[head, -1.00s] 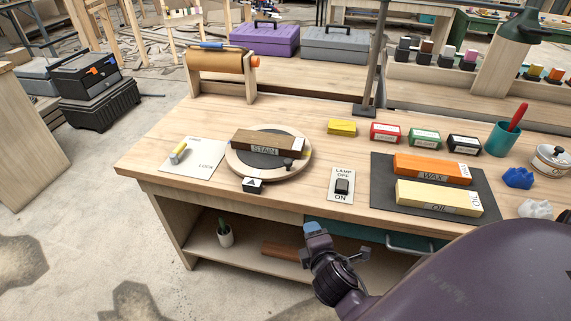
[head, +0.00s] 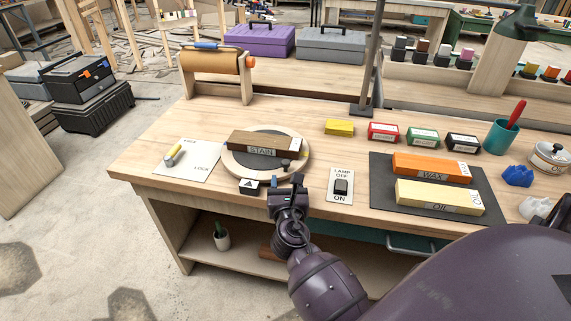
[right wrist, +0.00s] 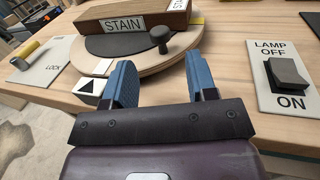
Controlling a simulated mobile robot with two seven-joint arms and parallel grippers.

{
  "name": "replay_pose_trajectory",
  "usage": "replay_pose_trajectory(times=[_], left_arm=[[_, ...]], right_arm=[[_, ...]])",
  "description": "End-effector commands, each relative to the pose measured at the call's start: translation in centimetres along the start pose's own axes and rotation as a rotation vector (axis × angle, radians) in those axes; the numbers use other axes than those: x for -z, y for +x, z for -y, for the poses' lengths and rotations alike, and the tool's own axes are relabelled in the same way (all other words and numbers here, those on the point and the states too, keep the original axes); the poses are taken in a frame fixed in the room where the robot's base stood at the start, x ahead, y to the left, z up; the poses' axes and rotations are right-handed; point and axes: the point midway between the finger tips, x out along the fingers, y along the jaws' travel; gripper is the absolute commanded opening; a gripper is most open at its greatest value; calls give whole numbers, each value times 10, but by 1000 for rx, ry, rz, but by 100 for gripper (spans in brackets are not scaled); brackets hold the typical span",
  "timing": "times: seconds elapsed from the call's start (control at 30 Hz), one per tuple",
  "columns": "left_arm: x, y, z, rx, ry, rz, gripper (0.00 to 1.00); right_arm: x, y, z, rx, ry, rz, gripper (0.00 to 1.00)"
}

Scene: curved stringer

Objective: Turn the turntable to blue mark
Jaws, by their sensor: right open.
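The turntable (head: 232,168) is a round, pale-rimmed disc with a dark top on the workbench. A brown block labelled STAIN (head: 265,144) lies on it. A small dark knob (head: 285,165) stands near its front right edge; it also shows in the right wrist view (right wrist: 159,38). A black-and-white arrow block (head: 249,185) sits at its front. A yellow mark (right wrist: 197,20) shows on its right side; I cannot make out a blue mark. My right gripper (head: 286,183) is open and empty in front of the turntable, its blue fingers pointing toward the knob. My left gripper is out of view.
A LOCK plate (head: 190,165) with a yellow-tipped lever lies left of the turntable. A lamp switch plate (head: 341,187) lies to its right. WAX (head: 430,166) and OIL (head: 440,197) blocks lie on a dark mat. A paper roll holder (head: 215,75) stands behind.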

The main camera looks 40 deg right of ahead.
Motion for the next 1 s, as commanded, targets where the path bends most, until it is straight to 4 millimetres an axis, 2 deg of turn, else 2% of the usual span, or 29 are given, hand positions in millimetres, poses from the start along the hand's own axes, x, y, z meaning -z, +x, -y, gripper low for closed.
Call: replay_pose_trajectory(times=[0.2, 0.43, 0.6, 0.87, 1.0], left_arm=[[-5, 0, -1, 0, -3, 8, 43], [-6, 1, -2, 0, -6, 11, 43], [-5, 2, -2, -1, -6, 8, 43], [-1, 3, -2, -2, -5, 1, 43], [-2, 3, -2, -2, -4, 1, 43]], right_arm=[[0, 39, 0, -1, 0, 1, 52], [1, 66, 0, -1, 2, 0, 52], [1, 74, 0, 1, 3, -2, 52], [0, 75, 0, 0, 4, -1, 52], [0, 74, 0, 0, 4, -1, 34]])
